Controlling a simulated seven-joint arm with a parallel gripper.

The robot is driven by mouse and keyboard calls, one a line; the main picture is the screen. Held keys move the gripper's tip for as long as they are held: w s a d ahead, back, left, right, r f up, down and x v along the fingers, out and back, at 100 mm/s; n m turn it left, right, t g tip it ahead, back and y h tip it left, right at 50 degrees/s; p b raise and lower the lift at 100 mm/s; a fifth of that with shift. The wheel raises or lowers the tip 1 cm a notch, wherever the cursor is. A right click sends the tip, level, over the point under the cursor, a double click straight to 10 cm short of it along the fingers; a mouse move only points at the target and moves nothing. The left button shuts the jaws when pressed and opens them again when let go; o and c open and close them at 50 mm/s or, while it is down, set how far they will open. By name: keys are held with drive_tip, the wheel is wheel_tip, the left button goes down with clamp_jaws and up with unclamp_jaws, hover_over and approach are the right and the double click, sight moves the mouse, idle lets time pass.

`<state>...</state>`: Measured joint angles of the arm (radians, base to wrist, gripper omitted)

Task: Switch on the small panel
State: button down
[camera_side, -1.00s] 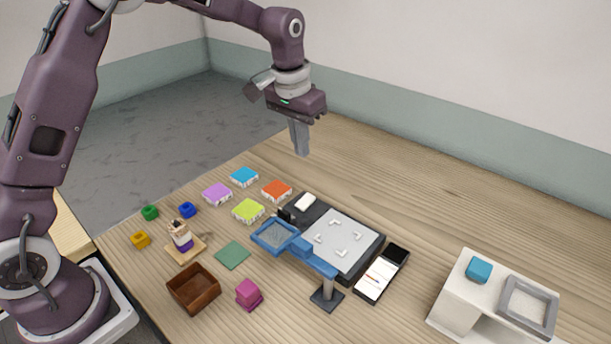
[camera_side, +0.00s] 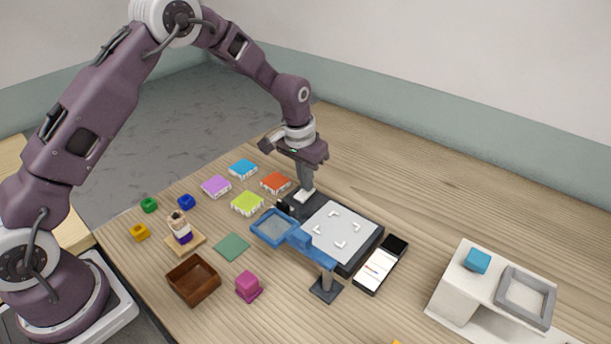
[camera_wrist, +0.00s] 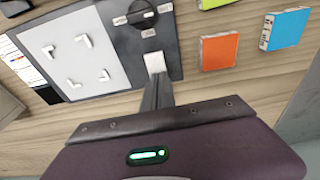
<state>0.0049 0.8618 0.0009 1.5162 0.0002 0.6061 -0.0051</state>
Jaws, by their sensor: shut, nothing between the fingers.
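A black panel with a light grey plate (camera_side: 340,230) bearing white corner marks lies on the table; its plate also shows in the wrist view (camera_wrist: 72,55). A white switch (camera_wrist: 154,62) sits on the black strip beside the plate, near a round dark knob (camera_wrist: 142,14). My gripper (camera_side: 304,187) is shut and empty, pointing down with its tips at the white switch. In the wrist view the fingertips (camera_wrist: 157,80) overlap the switch's near edge; I cannot tell whether they press it. A slim device (camera_side: 381,265) with a black and white face lies beside the panel.
A blue frame on a post (camera_side: 300,240) stands in front of the panel. Orange (camera_side: 275,183), blue, purple and lime blocks lie left of my gripper. A brown box (camera_side: 193,281) is nearer the front. A white stand (camera_side: 470,285) is at right. The back right table is clear.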

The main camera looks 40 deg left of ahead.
drive_tip(key=shift+f, duration=0.25)
drive_tip(key=shift+s+r, duration=0.1)
drive_tip(key=shift+s, duration=0.65)
wheel_tip(320, 180, up, 14)
drive_tip(key=s, duration=0.2)
